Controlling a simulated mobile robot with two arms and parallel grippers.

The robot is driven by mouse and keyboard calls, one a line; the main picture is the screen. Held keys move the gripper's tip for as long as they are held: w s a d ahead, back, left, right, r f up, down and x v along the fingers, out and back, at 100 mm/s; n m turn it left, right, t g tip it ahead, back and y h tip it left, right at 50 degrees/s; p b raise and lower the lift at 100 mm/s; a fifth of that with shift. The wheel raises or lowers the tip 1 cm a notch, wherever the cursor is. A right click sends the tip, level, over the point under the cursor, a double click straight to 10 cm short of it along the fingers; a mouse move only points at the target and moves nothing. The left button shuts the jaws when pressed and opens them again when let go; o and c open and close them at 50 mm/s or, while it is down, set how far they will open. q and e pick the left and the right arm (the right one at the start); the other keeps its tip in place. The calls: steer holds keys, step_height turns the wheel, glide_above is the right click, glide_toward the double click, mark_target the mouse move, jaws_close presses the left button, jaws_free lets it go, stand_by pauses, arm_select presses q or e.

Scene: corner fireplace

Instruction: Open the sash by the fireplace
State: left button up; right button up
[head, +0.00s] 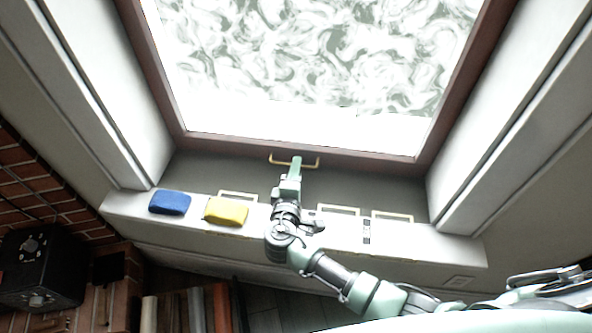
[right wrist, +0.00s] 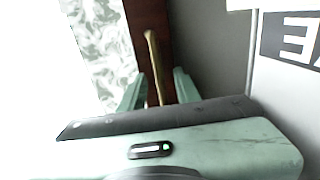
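The sash (head: 350,149) is a dark brown wooden frame around a bright swirled glass pane. A thin brass handle (head: 312,165) is on its bottom rail. My right gripper (head: 296,160) is at this handle, reaching over the sill. In the right wrist view, the brass handle (right wrist: 153,65) runs lengthwise between my two green fingers (right wrist: 160,88). The fingers stand apart, with gaps visible beside the handle, so the gripper is open around it. Whether a finger touches it is hard to tell. My left gripper is not in view.
A white sill (head: 410,239) holds a blue block (head: 170,203), a yellow block (head: 227,211) and several pale framed items (head: 392,217). White jambs stand on both sides. Brick (head: 40,185), a black box (head: 42,265) and books (head: 196,309) are at lower left.

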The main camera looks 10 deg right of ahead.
jaws_close()
stand_by(1.4)
